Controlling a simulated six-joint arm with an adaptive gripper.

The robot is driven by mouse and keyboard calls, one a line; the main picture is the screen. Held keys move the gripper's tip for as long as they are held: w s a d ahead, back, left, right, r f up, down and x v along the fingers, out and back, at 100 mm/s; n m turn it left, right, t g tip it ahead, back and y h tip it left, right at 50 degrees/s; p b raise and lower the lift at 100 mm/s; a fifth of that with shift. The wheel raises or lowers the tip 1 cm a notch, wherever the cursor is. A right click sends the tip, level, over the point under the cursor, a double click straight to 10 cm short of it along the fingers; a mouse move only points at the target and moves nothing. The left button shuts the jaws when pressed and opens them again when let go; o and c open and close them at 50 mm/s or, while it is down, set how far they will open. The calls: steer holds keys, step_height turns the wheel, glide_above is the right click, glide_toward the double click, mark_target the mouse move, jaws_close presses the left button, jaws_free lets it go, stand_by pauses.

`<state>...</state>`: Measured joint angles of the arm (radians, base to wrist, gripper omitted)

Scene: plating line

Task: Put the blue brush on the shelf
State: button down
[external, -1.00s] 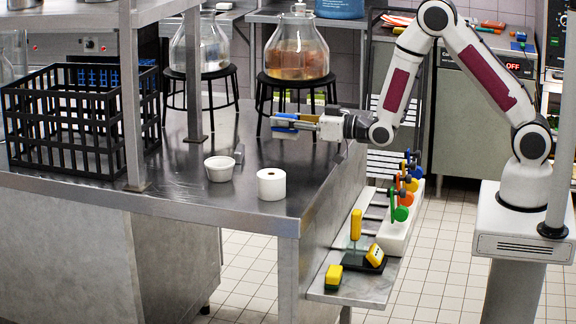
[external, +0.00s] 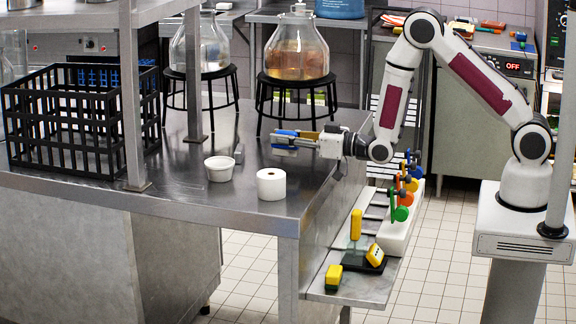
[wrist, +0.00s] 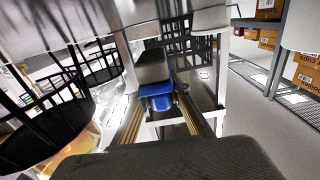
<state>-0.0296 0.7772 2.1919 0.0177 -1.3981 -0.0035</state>
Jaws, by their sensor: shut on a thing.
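My gripper (external: 292,141) is over the right part of the steel table, pointing left, and is shut on the blue brush (external: 284,133). The brush is held above the table top. In the wrist view the blue brush (wrist: 157,91) shows between the two fingers, with a grey part beyond it. A low steel shelf (external: 372,292) is fixed at the right side of the table, and a higher shelf (external: 80,17) stands over the table at the left.
A white roll (external: 271,185), a white bowl (external: 219,169) and a black crate (external: 80,130) stand on the table. Yellow brushes (external: 356,225) and a white rack (external: 400,232) with several coloured tools occupy the low shelf. Glass jars (external: 297,48) sit on stools behind.

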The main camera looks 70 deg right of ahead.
mark_target(298, 152)
steer(key=shift+f, duration=1.65)
steer(key=shift+f, duration=0.15)
steer(key=c, duration=1.9)
jaws_free()
steer(key=shift+s, duration=0.15)
steer(key=shift+s, duration=0.85)
steer(key=shift+s+a+r, duration=0.1)
steer(key=shift+s+r, duration=0.05)
steer(key=shift+s, duration=1.3)
steer(key=shift+s+a+r, duration=0.1)
steer(key=shift+s+r, duration=0.05)
steer(key=shift+s, duration=1.3)
steer(key=shift+r, duration=0.1)
